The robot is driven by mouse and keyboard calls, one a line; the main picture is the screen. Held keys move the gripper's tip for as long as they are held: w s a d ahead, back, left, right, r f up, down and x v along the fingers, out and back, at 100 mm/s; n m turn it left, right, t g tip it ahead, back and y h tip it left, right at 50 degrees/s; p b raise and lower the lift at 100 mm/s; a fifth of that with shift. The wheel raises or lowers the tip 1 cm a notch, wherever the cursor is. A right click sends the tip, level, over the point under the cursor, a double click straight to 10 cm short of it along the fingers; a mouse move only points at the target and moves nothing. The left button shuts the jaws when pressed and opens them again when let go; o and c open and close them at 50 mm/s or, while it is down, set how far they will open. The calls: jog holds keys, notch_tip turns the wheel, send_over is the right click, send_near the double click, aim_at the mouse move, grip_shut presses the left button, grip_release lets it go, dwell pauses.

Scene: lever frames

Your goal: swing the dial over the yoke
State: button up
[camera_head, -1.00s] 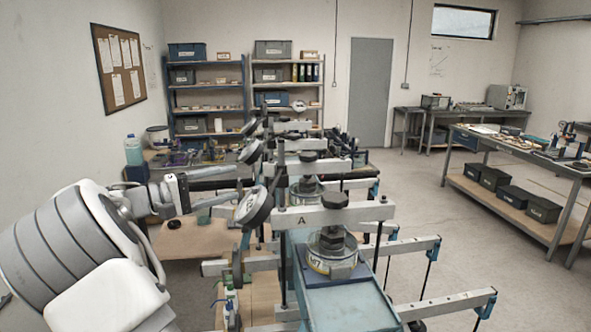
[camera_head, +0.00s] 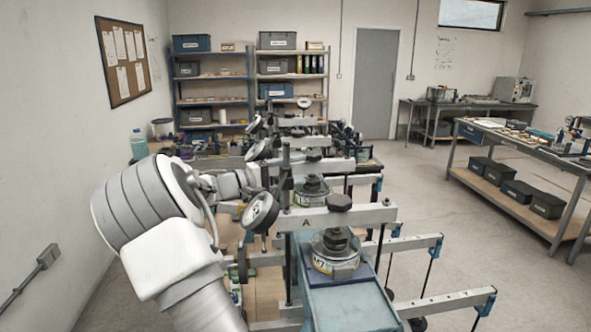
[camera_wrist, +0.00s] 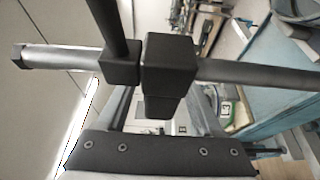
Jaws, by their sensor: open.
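The dial (camera_head: 260,210), a black round gauge with a pale face, hangs tilted at the left of the nearest lever frame, beside the dark upright post (camera_head: 285,180). The yoke (camera_head: 325,217), a pale bar marked A with a black knob (camera_head: 339,202) on top, spans above the round cell marked M7 (camera_head: 336,254). The dial is left of the knob, not above it. My gripper (camera_head: 250,182) is near the post, above and behind the dial, partly hidden. In the wrist view, a black clamp block (camera_wrist: 168,75) with rods shows in front of my open gripper (camera_wrist: 165,122); contact cannot be told.
Several similar lever frames stand in a row behind, with more posts and dials (camera_head: 258,150). Lever beams (camera_head: 415,243) stick out to the right. A workbench (camera_head: 520,145) stands at the right, with clear floor (camera_head: 430,190) between.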

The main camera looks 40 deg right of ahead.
jog(key=shift+d, duration=0.1)
grip_shut()
dwell(0.3)
dwell(1.1)
